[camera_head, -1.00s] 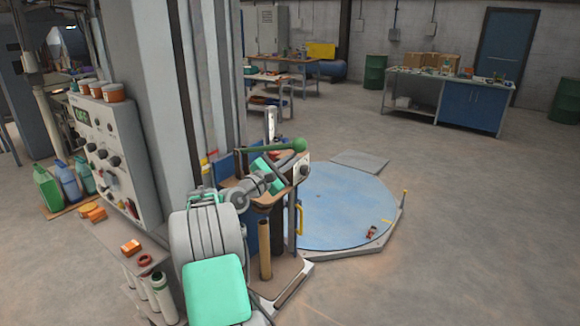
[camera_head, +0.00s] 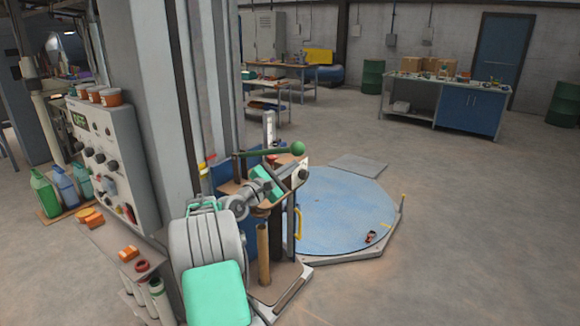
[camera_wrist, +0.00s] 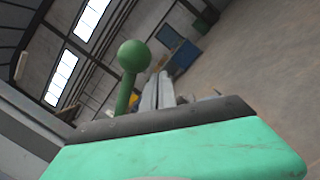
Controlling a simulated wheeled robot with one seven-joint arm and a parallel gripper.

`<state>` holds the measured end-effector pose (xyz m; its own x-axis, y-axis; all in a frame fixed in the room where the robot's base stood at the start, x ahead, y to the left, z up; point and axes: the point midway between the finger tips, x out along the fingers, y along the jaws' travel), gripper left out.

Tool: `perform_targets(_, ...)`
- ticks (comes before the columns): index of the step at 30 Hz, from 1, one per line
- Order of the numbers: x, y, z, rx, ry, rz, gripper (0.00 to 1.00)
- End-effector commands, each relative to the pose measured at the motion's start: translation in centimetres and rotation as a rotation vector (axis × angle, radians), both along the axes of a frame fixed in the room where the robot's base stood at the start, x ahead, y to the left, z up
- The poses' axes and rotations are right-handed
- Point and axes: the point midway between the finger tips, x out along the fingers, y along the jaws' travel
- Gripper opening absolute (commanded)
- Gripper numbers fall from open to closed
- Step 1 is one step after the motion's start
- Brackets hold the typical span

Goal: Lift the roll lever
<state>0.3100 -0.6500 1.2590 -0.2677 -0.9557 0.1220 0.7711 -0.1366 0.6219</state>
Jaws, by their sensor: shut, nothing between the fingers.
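The roll lever (camera_head: 282,151) is a green handle with a round green ball at its right end, on the post stand beside the column. In the head view it lies nearly level. In the wrist view its ball (camera_wrist: 134,56) and part of the handle show upper left of my fingers; my green housing hides the lower part. My gripper (camera_head: 295,168) is shut and empty, close below the ball end of the lever. In the wrist view my grey fingers (camera_wrist: 157,90) point past the handle. I cannot tell whether they touch it.
A control cabinet (camera_head: 118,150) with knobs and orange-lidded jars stands at left. A round blue platform (camera_head: 345,212) lies right of the stand, with a small red object on it. A tall grey column (camera_head: 168,110) rises behind.

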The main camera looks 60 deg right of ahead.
Motion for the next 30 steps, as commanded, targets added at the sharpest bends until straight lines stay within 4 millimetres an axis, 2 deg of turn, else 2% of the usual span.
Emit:
perform_targets(1, 0.4, 0.2, -2.4, 0.011, 0.008, 0.006, 0.0)
perform_targets(9, 2.1, 7.1, -3.4, 0.015, 0.008, 0.017, 0.0)
perform_targets(13, 2.3, 9.1, -3.7, 0.018, 0.01, 0.015, 0.0)
perform_targets(18, 2.4, 10.1, -3.7, 0.017, 0.009, 0.013, 0.0)
perform_targets(30, 2.3, 10.0, -3.8, 0.016, 0.001, 0.012, 0.0)
